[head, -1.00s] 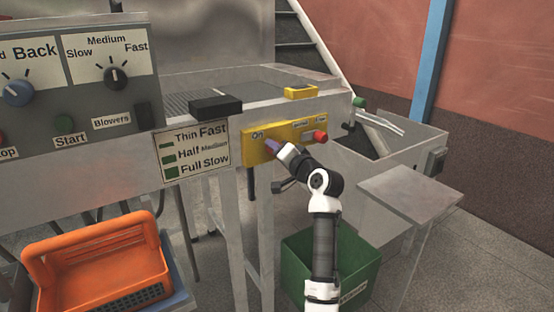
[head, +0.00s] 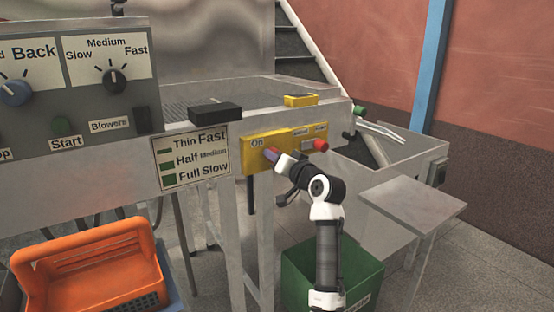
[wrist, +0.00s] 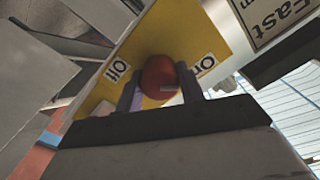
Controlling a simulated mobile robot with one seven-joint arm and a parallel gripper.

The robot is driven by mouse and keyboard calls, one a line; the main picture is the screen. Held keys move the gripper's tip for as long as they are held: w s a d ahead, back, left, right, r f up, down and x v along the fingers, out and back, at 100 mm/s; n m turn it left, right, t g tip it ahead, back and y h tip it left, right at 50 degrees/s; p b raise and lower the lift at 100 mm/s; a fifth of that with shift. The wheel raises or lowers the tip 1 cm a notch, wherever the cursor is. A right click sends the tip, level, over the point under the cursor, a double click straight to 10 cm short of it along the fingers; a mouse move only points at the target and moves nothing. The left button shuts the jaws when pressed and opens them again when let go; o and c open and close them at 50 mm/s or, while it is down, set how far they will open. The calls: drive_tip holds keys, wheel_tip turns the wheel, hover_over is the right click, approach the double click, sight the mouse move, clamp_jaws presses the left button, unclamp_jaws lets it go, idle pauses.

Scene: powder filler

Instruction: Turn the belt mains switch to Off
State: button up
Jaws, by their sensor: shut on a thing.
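The belt mains switch is a red knob (wrist: 159,77) on a yellow panel (head: 254,161), with "On" and "Off" labels on either side of it in the wrist view. In the head view my gripper (head: 271,155) is at the left part of the panel, just below the "On" label, and hides the knob there. In the wrist view my gripper (wrist: 160,92) has one finger on each side of the knob and is shut on it. A small mark on the knob's face points toward the "On" side.
A red button (head: 320,145) sits on the panel's right part. A black box (head: 215,111) and a yellow block (head: 300,100) are above. A green bin (head: 310,262) stands below my arm, an orange basket (head: 90,262) at lower left, and a grey side table (head: 413,203) at right.

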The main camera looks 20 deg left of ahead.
drive_tip(key=o, duration=1)
drive_tip(key=b+v, duration=0.1)
drive_tip(key=v, duration=1.3)
drive_tip(key=shift+b, duration=0.4)
drive_tip(key=shift+a, duration=0.1)
